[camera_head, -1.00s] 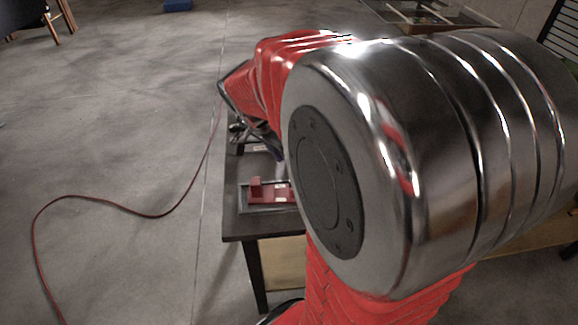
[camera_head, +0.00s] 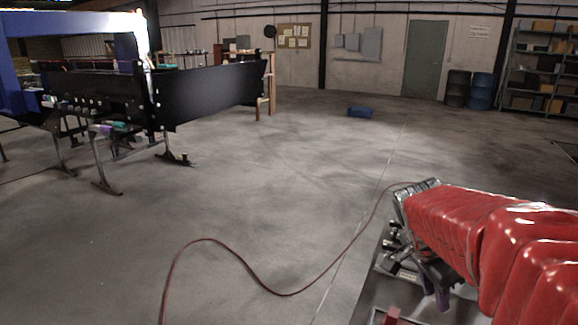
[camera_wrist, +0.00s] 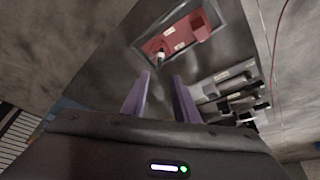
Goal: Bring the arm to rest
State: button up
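My red-sleeved arm (camera_head: 500,235) reaches in from the right edge in the head view, over a dark table (camera_head: 352,298). A purple finger of my gripper shows below the arm's end there. In the wrist view my gripper (camera_wrist: 160,82) has two purple fingers standing apart, with only bare dark tabletop between the tips. It is open and empty. The fingers point toward a framed tray (camera_wrist: 228,14) holding a red piece (camera_wrist: 186,33). The tips look apart from the tray.
Several grey and black fixtures (camera_wrist: 232,93) stand on the table beside the tray. A red cable (camera_head: 262,285) lies on the floor. A blue box (camera_head: 360,112) lies on the open floor farther back.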

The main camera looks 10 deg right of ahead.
jog(key=s+a+r+n+t+y, duration=0.1)
jog(key=s+a+n, duration=0.3)
jog(key=a+n, duration=0.4)
jog(key=s+a+r+n+t+y, duration=0.1)
jog(key=s+a+n+t+y, duration=0.2)
jog(key=a+n, duration=0.5)
jog(key=s+a+t, duration=0.1)
jog(key=s+a, duration=0.1)
jog(key=a, duration=0.3)
jog(key=shift+s+r+n+y, duration=0.15)
jog(key=shift+s+n+y, duration=0.05)
jog(key=shift+n+y, duration=0.1)
jog(key=shift+a, duration=0.15)
